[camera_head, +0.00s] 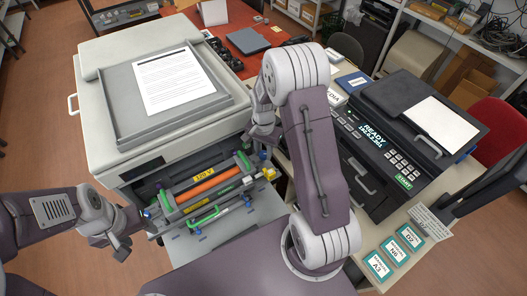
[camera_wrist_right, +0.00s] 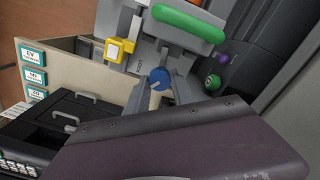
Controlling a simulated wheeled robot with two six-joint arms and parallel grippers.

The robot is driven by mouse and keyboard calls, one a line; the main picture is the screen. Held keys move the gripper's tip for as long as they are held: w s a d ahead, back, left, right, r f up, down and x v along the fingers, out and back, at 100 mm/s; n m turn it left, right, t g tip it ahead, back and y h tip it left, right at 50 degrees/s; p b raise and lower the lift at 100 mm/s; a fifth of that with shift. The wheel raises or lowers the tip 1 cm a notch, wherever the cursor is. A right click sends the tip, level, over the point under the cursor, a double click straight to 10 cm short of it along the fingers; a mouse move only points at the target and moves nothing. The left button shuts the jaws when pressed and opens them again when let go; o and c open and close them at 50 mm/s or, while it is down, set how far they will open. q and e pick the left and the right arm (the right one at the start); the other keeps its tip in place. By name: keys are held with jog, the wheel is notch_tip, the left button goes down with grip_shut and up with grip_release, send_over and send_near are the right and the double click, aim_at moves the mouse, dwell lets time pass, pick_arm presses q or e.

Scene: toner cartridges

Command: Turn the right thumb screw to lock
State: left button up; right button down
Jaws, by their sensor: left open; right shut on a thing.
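The right thumb screw (camera_wrist_right: 159,78) is a round blue knob with a pale slot mark, seen in the right wrist view. My right gripper (camera_wrist_right: 160,88) has its grey fingers on either side of the knob, shut on it. In the head view my right gripper (camera_head: 262,138) reaches down at the right end of the open toner bay; the screw is mostly hidden there. An orange toner cartridge (camera_head: 192,188) lies in the bay with green parts beside it. My left gripper (camera_head: 118,246) is open and empty, left of the pulled-out tray and apart from it.
The white printer (camera_head: 105,140) with a paper sheet on top stands behind the bay. A yellow block (camera_wrist_right: 118,48) sits close to my right gripper. A dark machine with a lit display (camera_head: 372,137) and several labelled cards (camera_head: 393,247) are at the right.

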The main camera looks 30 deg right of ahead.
jog(key=shift+w+r+m, duration=0.1)
jog(key=shift+m, duration=0.8)
jog(key=c, duration=1.1)
grip_release()
jog(key=shift+s, duration=0.2)
jog(key=shift+r, duration=0.1)
